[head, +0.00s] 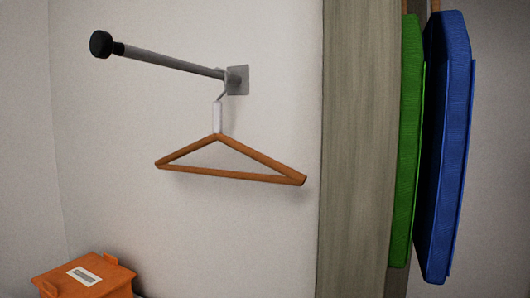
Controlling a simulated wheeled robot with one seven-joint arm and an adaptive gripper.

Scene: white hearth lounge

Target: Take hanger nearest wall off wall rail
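A wooden hanger (248,149) hangs from the grey wall rail (172,64). It is the only hanger I see on this rail. Its metal hook, with a white sleeve (217,118) at its lower part, goes up to the rail close to the square wall plate (238,80). The rail sticks out from the white wall and ends in a black knob (101,44) at the left. My gripper is not in view.
A wooden panel (357,150) stands right of the hanger. Beyond it hang a green item (405,140) and a blue item (447,145). An orange box (85,278) with a pale label is at the lower left. The space below the rail's knob is clear.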

